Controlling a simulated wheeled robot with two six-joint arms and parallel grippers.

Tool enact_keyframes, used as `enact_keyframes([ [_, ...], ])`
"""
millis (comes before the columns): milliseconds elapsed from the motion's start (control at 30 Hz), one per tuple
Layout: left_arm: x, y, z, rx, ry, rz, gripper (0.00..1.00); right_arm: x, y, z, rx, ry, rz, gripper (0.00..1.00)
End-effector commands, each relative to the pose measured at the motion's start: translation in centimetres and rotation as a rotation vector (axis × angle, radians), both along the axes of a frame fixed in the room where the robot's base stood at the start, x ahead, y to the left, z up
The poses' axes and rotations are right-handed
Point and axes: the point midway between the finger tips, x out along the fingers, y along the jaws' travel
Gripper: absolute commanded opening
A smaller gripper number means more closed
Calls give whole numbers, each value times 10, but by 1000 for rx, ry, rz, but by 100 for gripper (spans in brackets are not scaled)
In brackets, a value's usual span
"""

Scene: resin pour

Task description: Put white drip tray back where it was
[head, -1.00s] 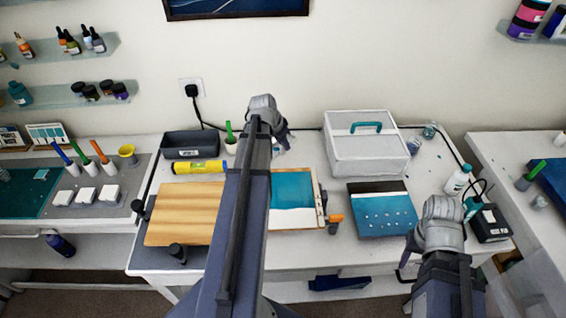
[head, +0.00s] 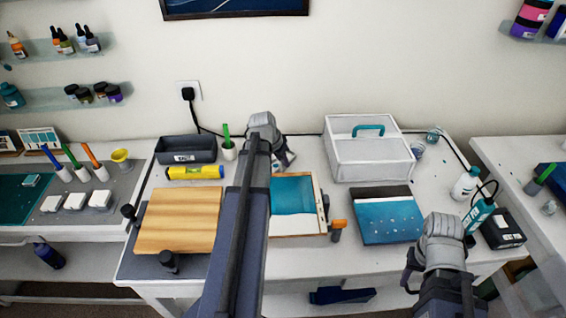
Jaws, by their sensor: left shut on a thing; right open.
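My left gripper (head: 285,161) is over the back middle of the white table, just behind a wood-edged teal and white panel (head: 294,222). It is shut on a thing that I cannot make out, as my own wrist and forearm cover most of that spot. A small pale patch shows at the fingertips, and I cannot tell whether it is part of the white drip tray. I cannot clearly pick out the tray anywhere else. My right gripper (head: 410,281) is open and empty at the front right edge of the table, apart from the things there.
A white box with a teal handle (head: 368,160) stands behind a blue panel (head: 387,226). A dark bin (head: 187,150), a yellow level (head: 194,173) and a wooden board (head: 177,220) are left of my arm. A white bottle (head: 465,184) stands at right.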

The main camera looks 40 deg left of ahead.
Motion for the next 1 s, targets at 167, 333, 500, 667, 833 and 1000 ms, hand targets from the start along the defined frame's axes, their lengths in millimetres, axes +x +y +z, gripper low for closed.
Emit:
enact_keyframes([
  [167, 0, 0, -3, 0, 0, 0, 19, 0, 0, -3, 0, 0, 0, 50],
  [333, 0, 0, -3, 0, 0, 0, 38, 0, 0, -3, 0, 0, 0, 50],
  [500, 0, 0, -3, 0, 0, 0, 47, 0, 0, -3, 0, 0, 0, 50],
  [667, 0, 0, -3, 0, 0, 0, 47, 0, 0, -3, 0, 0, 0, 50],
  [833, 0, 0, 3, 0, 0, 0, 47, 0, 0, 3, 0, 0, 0, 50],
  [1000, -6, 0, 17, 0, 0, 0, 47, 0, 0, 17, 0, 0, 0, 50],
])
